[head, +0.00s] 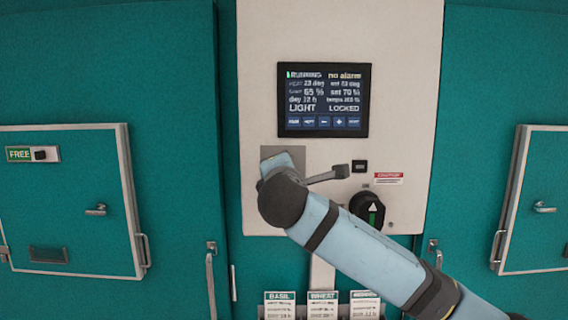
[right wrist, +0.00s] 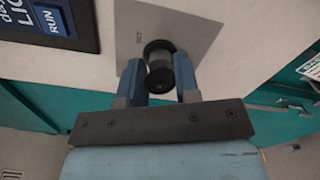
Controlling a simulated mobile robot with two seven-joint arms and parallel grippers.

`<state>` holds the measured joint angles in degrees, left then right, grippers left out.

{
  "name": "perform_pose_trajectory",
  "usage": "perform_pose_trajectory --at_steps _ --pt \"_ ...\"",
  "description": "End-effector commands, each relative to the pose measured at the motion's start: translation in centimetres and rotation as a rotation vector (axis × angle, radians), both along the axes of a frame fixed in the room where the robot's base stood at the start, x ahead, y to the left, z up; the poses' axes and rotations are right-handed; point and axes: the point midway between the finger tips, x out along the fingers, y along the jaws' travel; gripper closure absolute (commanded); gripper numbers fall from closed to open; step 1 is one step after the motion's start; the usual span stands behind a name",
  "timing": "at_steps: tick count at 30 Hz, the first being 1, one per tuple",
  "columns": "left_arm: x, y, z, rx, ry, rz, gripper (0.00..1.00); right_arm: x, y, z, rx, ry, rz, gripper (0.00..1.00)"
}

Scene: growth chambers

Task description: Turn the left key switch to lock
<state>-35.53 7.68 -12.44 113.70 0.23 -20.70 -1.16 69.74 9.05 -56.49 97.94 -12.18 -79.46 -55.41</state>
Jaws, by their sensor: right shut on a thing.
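My right gripper (right wrist: 160,84) is shut on a black round key switch (right wrist: 160,60), with one blue finger on each side of it. The switch stands out from a grey plate (right wrist: 190,20) with a small label that seems to read SET. In the head view my right wrist covers the switch, and only part of the grey plate (head: 297,155) shows on the pale panel. The switch's turned angle cannot be made out. The display (head: 323,100) above reads RUNNING, no alarm, LIGHT and LOCKED. My left gripper is not in view.
A black rotary switch (head: 367,208) with a green mark sits right of the plate, below a small black square (head: 360,166). Teal chamber doors flank the panel; the left one has a FREE sign (head: 20,154). Labelled cards (head: 322,297) hang below.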

Motion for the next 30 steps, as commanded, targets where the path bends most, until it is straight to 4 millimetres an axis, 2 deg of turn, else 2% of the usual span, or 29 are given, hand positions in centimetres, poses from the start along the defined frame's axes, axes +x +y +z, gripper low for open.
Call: perform_pose_trajectory --at_steps 9,24,25,27,28,30 --pt "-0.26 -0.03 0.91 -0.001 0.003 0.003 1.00 -0.02 0.05 0.04 -0.108 0.000 0.001 0.94" --pt "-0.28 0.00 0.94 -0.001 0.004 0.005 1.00 -0.02 0.06 -0.07 -0.125 0.000 0.001 0.94" --pt "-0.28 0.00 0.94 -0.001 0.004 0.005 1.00 -0.02 0.07 -0.07 -0.125 0.000 0.001 0.66" --pt "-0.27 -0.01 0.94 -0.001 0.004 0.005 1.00 -0.02 0.06 -0.07 -0.125 0.000 0.001 0.50" --pt "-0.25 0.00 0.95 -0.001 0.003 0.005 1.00 -0.02 0.06 -0.06 -0.125 0.000 0.001 0.45" --pt "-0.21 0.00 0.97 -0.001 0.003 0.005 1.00 -0.01 0.05 -0.04 -0.124 0.000 0.001 0.45"
